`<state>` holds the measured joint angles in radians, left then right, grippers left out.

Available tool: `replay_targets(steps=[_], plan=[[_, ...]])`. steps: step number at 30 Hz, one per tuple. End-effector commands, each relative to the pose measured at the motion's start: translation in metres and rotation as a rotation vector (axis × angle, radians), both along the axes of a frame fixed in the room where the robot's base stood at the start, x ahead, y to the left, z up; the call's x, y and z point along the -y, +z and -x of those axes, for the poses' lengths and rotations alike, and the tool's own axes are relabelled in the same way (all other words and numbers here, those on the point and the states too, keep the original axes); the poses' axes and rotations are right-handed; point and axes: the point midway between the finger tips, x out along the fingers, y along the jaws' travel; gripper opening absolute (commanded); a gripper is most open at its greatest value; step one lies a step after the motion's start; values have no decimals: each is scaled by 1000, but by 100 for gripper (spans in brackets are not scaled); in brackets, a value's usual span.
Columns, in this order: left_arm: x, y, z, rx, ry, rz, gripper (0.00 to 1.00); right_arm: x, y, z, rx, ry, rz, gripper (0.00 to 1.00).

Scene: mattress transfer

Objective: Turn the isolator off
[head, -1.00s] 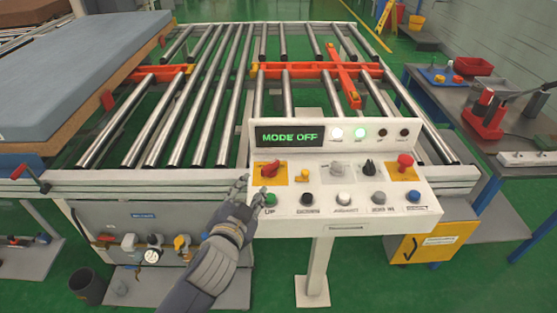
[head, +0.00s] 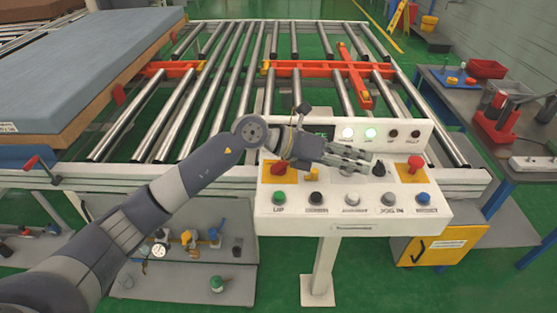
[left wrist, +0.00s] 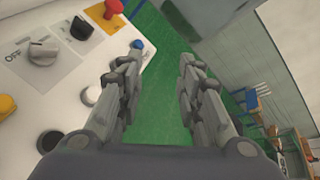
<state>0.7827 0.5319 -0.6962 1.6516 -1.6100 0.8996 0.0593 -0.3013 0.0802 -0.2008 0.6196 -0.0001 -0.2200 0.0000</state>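A white control panel (head: 350,215) stands on a post in front of the roller conveyor. In the left wrist view my left gripper (left wrist: 160,62) is open and empty, green floor showing between the fingers. That view also shows a grey knob (left wrist: 43,52) beside an OFF label. My right gripper is out of view.
A red mushroom button (head: 415,165) is at the panel's upper right. A row of push buttons, including green (head: 278,198) and blue (head: 423,199), runs along the front. A blue mattress (head: 80,65) lies at left, a cluttered table (head: 455,95) at right.

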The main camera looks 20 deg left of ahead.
Motion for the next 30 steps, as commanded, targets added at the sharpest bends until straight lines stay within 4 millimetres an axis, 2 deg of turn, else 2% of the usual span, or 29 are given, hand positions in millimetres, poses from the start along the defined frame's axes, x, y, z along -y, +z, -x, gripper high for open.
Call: replay_targets(steps=[3, 6, 9, 13, 16, 20, 30], plan=[[-55, -25, -26, 7, 11, -316, 33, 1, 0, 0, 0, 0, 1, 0], [-109, -36, -42, -18, 45, -546, 33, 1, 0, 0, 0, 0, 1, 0], [-159, -37, -51, -55, 90, -724, 33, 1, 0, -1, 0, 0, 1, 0], [-202, -33, -56, -97, 137, -862, 33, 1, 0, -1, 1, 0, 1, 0], [-215, -32, -56, -114, 153, -904, 33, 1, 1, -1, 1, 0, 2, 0], [-216, -41, -59, -122, 154, -912, 33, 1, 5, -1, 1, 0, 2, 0], [-202, -98, -79, -122, 151, -909, 33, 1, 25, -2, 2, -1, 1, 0]])
